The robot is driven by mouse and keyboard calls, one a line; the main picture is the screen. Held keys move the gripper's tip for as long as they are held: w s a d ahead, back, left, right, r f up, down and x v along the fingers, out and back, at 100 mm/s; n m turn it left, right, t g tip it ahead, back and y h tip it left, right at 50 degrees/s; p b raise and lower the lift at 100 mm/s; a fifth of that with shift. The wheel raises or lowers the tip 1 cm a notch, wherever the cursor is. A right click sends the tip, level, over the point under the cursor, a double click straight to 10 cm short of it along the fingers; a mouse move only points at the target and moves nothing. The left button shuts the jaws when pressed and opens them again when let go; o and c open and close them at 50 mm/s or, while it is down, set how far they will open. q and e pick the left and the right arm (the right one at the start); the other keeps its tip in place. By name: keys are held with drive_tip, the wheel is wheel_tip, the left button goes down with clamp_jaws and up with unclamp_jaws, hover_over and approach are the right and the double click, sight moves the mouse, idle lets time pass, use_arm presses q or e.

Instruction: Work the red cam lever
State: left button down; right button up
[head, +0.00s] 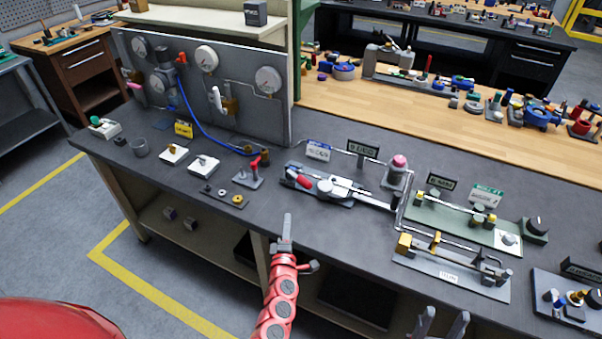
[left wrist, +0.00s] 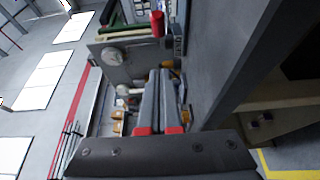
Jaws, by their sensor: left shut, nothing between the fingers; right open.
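A small stand with an upright red lever (head: 255,166) on a grey base is on the dark bench, up and left of my left gripper. A second red handle (head: 300,181) lies on a long grey clamp fixture (head: 335,190) further right. I cannot tell for sure which is the cam lever. My left gripper (head: 287,222) is shut and empty at the bench's front edge, below and apart from both. Its closed fingers show in the left wrist view (left wrist: 160,95). My right gripper (head: 443,322) is open and empty at the bottom edge, partly cut off.
A gauge panel (head: 225,90) with a blue hose stands behind. Small white blocks (head: 203,164) and a plate with knobs (head: 222,194) lie left of the red lever. Green (head: 465,220) and grey (head: 450,268) fixtures fill the right. Bare bench lies just beyond my left gripper.

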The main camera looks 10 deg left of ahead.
use_arm(q)
drive_tip(key=shift+w, duration=0.3)
drive_tip(key=b, duration=0.2)
approach(299, 182)
drive_tip(key=w+a, duration=0.2)
drive_tip(key=a, duration=0.1)
drive_tip(key=shift+f, duration=0.25)
drive_tip(key=shift+w+d+r, duration=0.1)
drive_tip(key=shift+w+d, duration=0.1)
drive_tip(key=shift+w, duration=0.3)
drive_tip(key=shift+w+d, duration=0.25)
drive_tip(key=shift+w, duration=0.3)
drive_tip(key=shift+w+d+b, duration=0.15)
drive_tip(key=shift+w+b, duration=0.15)
drive_tip(key=shift+b, duration=0.05)
drive_tip(key=shift+w+d, duration=0.35)
drive_tip(key=shift+w, duration=0.15)
